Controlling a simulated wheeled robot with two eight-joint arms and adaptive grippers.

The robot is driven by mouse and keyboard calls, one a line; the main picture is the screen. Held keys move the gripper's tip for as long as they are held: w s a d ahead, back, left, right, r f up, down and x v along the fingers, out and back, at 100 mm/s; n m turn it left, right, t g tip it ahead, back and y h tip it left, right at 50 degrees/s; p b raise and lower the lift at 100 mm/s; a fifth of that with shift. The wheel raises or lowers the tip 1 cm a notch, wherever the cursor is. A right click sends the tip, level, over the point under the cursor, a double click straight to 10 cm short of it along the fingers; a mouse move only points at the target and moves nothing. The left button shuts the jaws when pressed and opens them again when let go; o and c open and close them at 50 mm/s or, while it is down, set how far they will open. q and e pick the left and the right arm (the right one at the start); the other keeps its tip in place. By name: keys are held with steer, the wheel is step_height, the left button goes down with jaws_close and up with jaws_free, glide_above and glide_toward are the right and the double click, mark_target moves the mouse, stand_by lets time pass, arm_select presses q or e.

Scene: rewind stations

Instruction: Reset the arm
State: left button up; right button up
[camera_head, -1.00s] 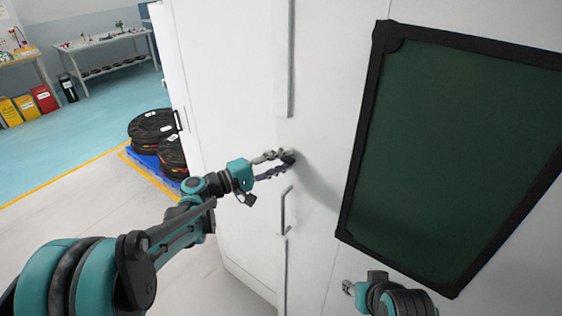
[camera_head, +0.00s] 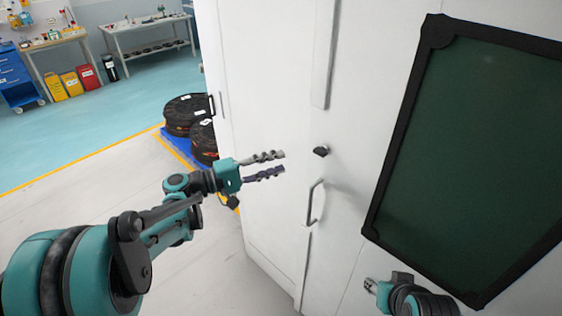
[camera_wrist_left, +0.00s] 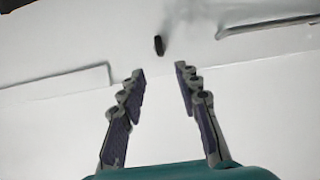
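My left gripper (camera_head: 284,164) is open and empty in front of a white cabinet (camera_head: 262,110). In the left wrist view the knob (camera_wrist_left: 159,45) is beyond the gap between the fingers. My right gripper (camera_head: 371,286) shows only in part at the bottom right; its finger state is unclear.
A grey bar handle (camera_head: 313,203) sits below the knob. A dark green framed panel (camera_head: 470,150) is on the right. Black reels (camera_head: 186,112) rest on a blue pallet (camera_head: 180,152) left of the cabinet.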

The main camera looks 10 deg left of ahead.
stand_by(0.3)
arm_select(q)
steer(key=s+d+f+m+g+y+b, duration=0.25)
steer(key=s+f+y+b, duration=0.5)
steer(key=s+f, duration=0.6)
steer(key=s+a+f+m+y+b, duration=0.4)
steer(key=s+a+f+y, duration=0.3)
steer(key=f, duration=0.5)
steer(key=shift+s+a+y, duration=0.35)
steer(key=shift+s+a, duration=0.7)
steer(key=shift+s, duration=0.1)
